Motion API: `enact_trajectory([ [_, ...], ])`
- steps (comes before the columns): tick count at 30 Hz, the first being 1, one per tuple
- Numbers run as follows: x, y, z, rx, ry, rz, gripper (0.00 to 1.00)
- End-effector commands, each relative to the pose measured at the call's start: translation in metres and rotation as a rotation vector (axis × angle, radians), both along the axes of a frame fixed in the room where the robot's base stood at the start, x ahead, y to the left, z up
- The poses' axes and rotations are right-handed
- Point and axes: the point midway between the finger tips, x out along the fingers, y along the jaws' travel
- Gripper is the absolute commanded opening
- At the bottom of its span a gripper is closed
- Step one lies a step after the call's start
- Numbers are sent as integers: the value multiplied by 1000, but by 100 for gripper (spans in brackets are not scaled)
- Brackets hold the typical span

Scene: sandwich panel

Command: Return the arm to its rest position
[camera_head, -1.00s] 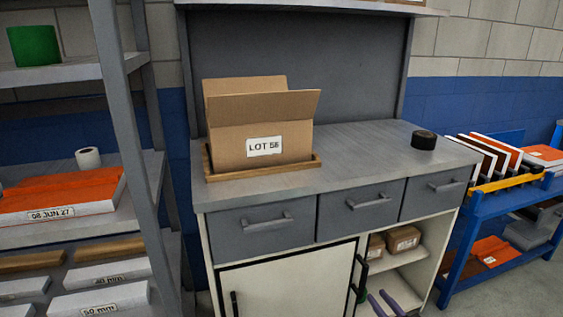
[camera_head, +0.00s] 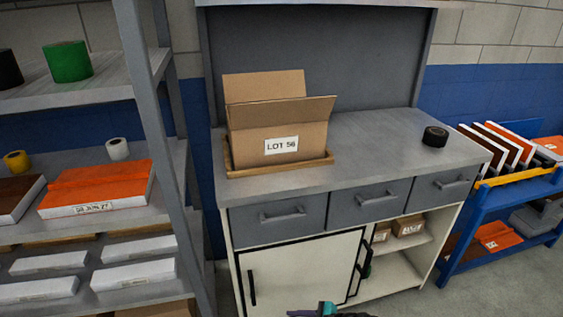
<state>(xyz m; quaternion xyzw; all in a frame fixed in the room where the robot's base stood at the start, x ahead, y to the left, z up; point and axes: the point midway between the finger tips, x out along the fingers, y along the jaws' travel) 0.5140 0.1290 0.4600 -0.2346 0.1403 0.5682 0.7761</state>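A small part of what appears to be my arm's end, my gripper (camera_head: 326,309), shows at the bottom edge, with teal, purple and dark pieces. It is in front of and below the cabinet door (camera_head: 305,275). Most of it is cut off by the frame. Its fingers cannot be made out, so I cannot tell whether it is open or shut or holds anything.
A workbench (camera_head: 375,145) carries an open carton marked LOT 56 (camera_head: 262,138) in a wooden tray (camera_head: 240,171) and a black tape roll (camera_head: 435,136). A grey shelf rack (camera_head: 150,130) stands left, a blue rack (camera_head: 470,225) right. Floor shows lower right.

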Motion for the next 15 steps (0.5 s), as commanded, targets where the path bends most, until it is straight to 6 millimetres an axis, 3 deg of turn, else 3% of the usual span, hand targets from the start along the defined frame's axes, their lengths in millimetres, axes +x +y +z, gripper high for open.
enact_trajectory([
  [6,-61,21,-17,-174,-17,298,31],
  [15,-134,8,-44,-385,-62,710,31],
])
